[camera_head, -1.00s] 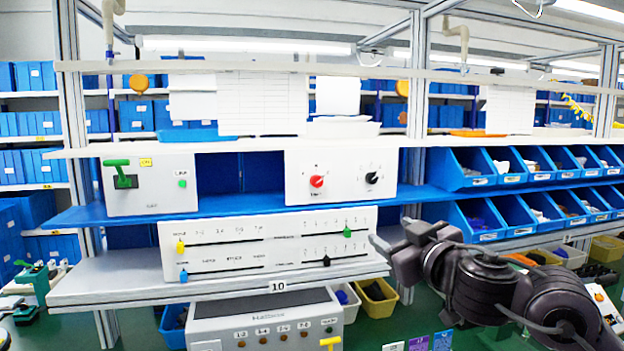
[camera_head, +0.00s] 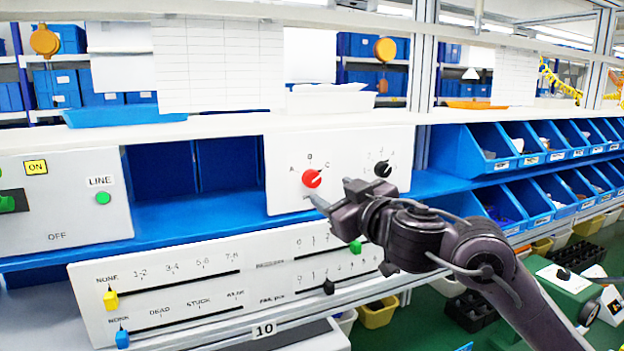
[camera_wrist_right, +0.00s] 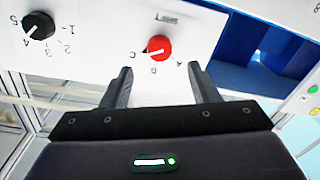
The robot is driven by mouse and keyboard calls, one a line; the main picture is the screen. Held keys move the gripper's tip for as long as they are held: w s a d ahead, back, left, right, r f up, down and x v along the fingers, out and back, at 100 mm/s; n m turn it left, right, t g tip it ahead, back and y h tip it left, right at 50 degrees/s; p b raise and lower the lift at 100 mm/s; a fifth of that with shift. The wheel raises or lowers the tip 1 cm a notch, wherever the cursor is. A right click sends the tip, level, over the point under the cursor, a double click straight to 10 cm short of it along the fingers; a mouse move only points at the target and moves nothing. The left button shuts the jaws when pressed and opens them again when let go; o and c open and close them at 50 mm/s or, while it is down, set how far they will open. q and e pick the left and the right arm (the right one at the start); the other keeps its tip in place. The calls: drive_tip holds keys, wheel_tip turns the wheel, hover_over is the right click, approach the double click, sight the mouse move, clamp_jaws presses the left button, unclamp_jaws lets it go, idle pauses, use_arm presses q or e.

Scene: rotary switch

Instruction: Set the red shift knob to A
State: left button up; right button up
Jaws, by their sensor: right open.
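The red shift knob (camera_head: 312,178) is on a white panel (camera_head: 283,157) with letters A, B and C around it. Its white pointer line is turned towards C. The wrist view shows the knob (camera_wrist_right: 158,46) upside down, with the pointer also towards C. My right gripper (camera_head: 330,192) is just in front of the panel, below and right of the knob in the head view. In the wrist view the right gripper (camera_wrist_right: 160,78) is open, with the knob beyond and between its two fingertips, apparently untouched. My left gripper is not in view.
A black numbered knob (camera_head: 383,168) is right of the red one on the same panel. A slider panel (camera_head: 215,270) lies below, partly behind my arm. A blue shelf (camera_head: 210,218) runs between them. Blue bins (camera_head: 480,150) stand at the right.

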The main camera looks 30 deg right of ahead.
sight(315, 181)
drive_tip(key=w, duration=0.1)
drive_tip(key=w+p, duration=0.1)
drive_tip(key=w, duration=0.1)
drive_tip(key=shift+w+r, duration=0.2)
drive_tip(key=shift+w, duration=0.1)
drive_tip(key=w, duration=0.3)
drive_tip(key=shift+w+f+p, duration=0.1)
drive_tip(key=shift+f+p, duration=0.1)
drive_tip(key=shift+p, duration=0.15)
drive_tip(key=shift+c, duration=1.4)
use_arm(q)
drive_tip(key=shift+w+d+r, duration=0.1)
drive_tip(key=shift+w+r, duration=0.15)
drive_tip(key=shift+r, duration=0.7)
use_arm(e)
drive_tip(key=c, duration=0.7)
